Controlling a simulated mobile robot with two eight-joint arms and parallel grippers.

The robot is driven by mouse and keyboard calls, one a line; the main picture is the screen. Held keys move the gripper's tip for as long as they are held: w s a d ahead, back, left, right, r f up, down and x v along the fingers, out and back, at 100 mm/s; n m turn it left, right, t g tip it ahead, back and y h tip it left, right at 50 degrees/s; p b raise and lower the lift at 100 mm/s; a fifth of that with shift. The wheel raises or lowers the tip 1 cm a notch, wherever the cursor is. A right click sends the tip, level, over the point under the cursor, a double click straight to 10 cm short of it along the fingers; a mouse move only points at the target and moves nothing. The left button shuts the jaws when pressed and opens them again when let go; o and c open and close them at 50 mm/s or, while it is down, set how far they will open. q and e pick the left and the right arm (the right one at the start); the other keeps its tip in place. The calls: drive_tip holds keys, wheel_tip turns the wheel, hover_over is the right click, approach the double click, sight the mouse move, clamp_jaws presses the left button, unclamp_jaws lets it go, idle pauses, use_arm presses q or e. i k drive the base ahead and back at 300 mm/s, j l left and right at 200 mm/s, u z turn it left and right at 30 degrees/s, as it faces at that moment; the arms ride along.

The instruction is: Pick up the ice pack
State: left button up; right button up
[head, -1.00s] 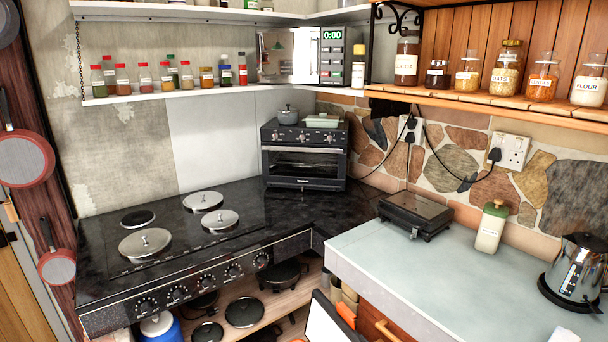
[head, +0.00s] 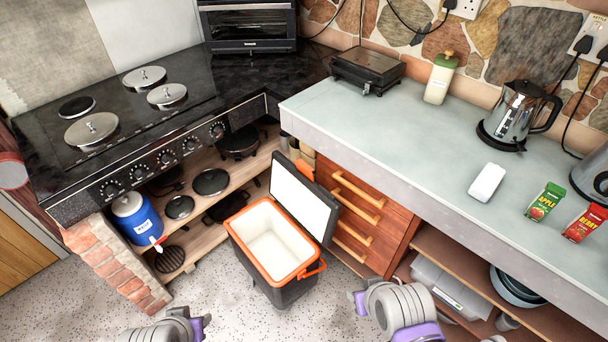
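A small white block with rounded edges (head: 487,182) lies flat on the pale counter, left of the juice cartons; it looks like the ice pack. Nothing touches it. Parts of my two arms, grey with purple, show at the bottom edge of the head view, one left of the cooler box and one right of it.
An open cooler box (head: 237,224) with an orange rim stands on the floor, empty inside, its lid leaning back by the drawers (head: 352,225). A kettle (head: 518,113) and juice cartons (head: 545,201) flank the white block.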

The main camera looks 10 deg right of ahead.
sight(484, 187)
drive_tip(key=z, duration=1.75)
